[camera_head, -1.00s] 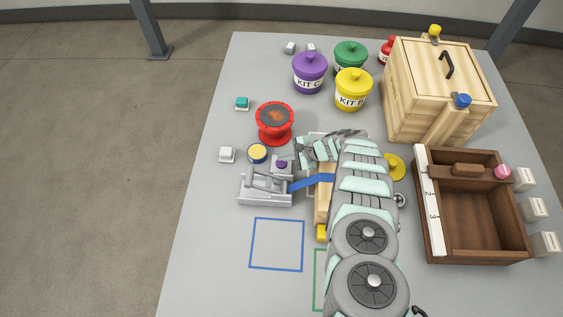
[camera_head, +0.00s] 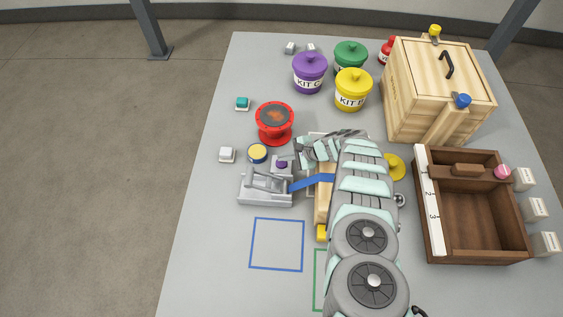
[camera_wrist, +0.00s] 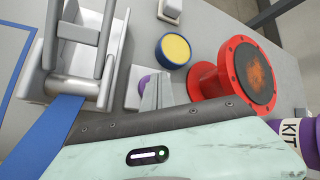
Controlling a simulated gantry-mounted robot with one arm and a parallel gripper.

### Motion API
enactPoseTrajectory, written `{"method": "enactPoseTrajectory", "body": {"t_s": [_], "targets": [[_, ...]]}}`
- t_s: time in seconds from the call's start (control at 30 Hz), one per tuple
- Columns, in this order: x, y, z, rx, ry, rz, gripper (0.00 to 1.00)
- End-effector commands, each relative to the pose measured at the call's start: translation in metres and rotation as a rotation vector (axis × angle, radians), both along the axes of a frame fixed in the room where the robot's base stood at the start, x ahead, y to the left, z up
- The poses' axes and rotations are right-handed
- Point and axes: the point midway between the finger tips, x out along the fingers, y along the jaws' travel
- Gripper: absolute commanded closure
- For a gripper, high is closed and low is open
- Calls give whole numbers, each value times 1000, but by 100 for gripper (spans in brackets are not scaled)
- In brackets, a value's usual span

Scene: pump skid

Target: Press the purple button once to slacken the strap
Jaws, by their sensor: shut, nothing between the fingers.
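The purple button (camera_head: 282,165) sits on a small grey block behind the ratchet buckle. In the wrist view the button (camera_wrist: 144,84) shows beside my fingertips, which partly hide it. I cannot tell whether they touch. My gripper (camera_wrist: 158,90) is shut with nothing in it. In the head view my gripper (camera_head: 299,153) is just right of the button, its tips hard to make out. The blue strap (camera_head: 312,182) runs from the grey ratchet buckle (camera_head: 265,191) onto a wooden piece, partly under my arm. The strap (camera_wrist: 45,140) also shows in the wrist view.
A yellow-topped round button (camera_head: 257,153), a red flanged spool (camera_head: 275,122) and a white button (camera_head: 227,154) stand close by. Kit tubs (camera_head: 310,75) and a wooden crate (camera_head: 440,100) are behind. An open brown box (camera_head: 432,225) is right. The blue outlined square (camera_head: 251,243) is empty.

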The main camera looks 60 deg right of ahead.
Motion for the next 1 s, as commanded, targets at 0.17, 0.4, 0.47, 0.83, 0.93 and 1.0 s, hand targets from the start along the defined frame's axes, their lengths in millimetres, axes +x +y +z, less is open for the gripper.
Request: {"method": "enactPoseTrajectory", "body": {"t_s": [0.17,0.4,0.47,0.83,0.93,1.0], "targets": [[0,0,-6,1,0,1,100],[0,0,-8,1,-1,1,100],[0,0,-8,1,-1,1,100],[0,0,-11,0,0,0,100],[0,0,-12,0,0,0,100],[0,0,-13,0,0,0,100]]}}
